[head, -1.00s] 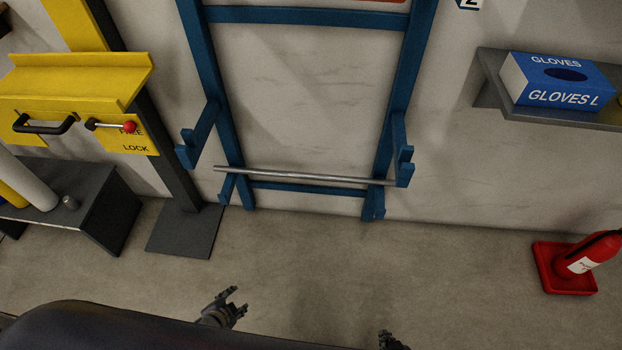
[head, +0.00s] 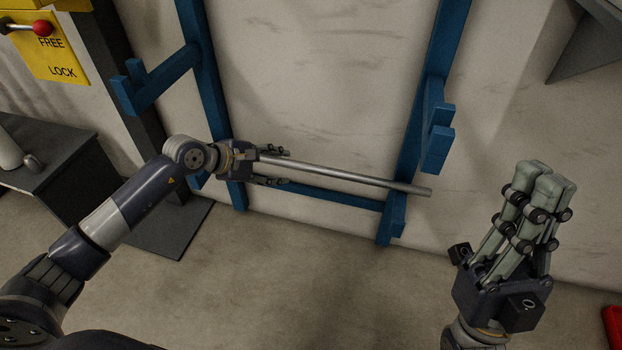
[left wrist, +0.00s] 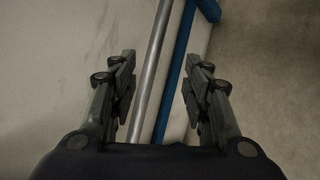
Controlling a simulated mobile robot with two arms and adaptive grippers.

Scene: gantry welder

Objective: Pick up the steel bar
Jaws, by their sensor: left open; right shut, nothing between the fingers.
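The steel bar (head: 345,175) is a thin grey rod lying across the lower arms of the blue rack (head: 207,80). My left gripper (head: 280,167) is at the bar's left part, with its fingers open and pointing right along the rack. In the left wrist view the bar (left wrist: 150,75) runs lengthwise between the two open fingers (left wrist: 160,75), nearer the left finger, with no finger seen closed on it. The bar's left end is hidden by my left gripper. My right gripper (head: 545,180) is raised at the right, shut and empty, apart from the bar.
The rack's blue lower crossbar (head: 330,196) runs just below the bar. Upright hooks (head: 437,135) stand out above the bar's right part. A yellow FREE/LOCK panel (head: 50,55) and dark bench (head: 50,160) are at the left. The floor (head: 300,270) in front is clear.

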